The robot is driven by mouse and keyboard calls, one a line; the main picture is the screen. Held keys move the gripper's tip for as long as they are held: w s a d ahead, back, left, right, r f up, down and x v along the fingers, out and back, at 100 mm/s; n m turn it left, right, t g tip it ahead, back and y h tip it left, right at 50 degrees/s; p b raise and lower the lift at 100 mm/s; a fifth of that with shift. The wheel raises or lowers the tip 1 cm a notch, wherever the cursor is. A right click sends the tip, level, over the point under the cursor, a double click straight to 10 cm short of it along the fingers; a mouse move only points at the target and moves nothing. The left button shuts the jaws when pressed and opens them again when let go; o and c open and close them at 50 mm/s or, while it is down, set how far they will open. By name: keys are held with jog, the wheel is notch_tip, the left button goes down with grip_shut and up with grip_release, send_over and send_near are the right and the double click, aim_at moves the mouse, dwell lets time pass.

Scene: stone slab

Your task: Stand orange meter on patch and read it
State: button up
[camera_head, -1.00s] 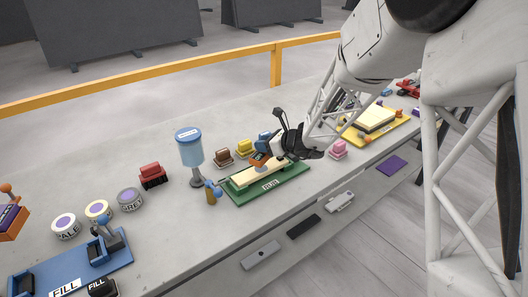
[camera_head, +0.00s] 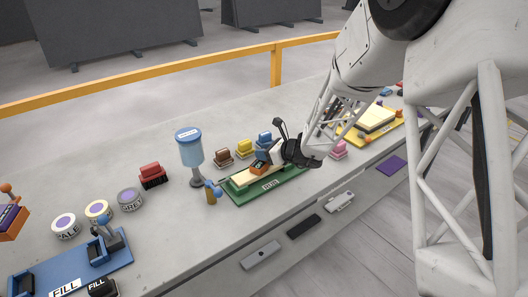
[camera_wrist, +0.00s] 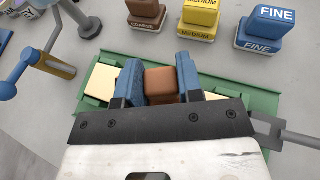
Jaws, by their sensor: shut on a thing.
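My gripper (camera_head: 272,157) is over the green tray (camera_head: 235,197) and is shut on the orange meter (camera_head: 260,168). The meter has a dark face in the head view. In the wrist view its brown-orange end (camera_wrist: 160,84) sits between the two blue fingers of my gripper (camera_wrist: 160,80). Under it, a cream slab (camera_head: 243,178) lies in the green tray, and its left end also shows in the wrist view (camera_wrist: 101,82). The meter looks at or just above the slab; I cannot tell if they touch. No patch can be made out; the gripper hides the slab's middle.
Coarse brown (camera_wrist: 145,14), medium yellow (camera_wrist: 199,18) and fine blue (camera_wrist: 264,30) blocks stand behind the tray. A blue-topped dispenser (camera_head: 190,150) and a small blue-handled tool (camera_head: 212,192) stand left. A pink block (camera_head: 338,149) and yellow tray (camera_head: 375,125) are right.

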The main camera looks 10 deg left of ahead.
jog(key=shift+f, duration=0.1)
jog(key=o, duration=1)
jog(key=shift+c, duration=0.2)
jog(key=shift+s+d+r, duration=0.15)
jog(key=shift+d+r, duration=0.2)
jog(key=shift+d, duration=0.1)
jog(key=v, duration=1.1)
jog(key=shift+s, duration=0.1)
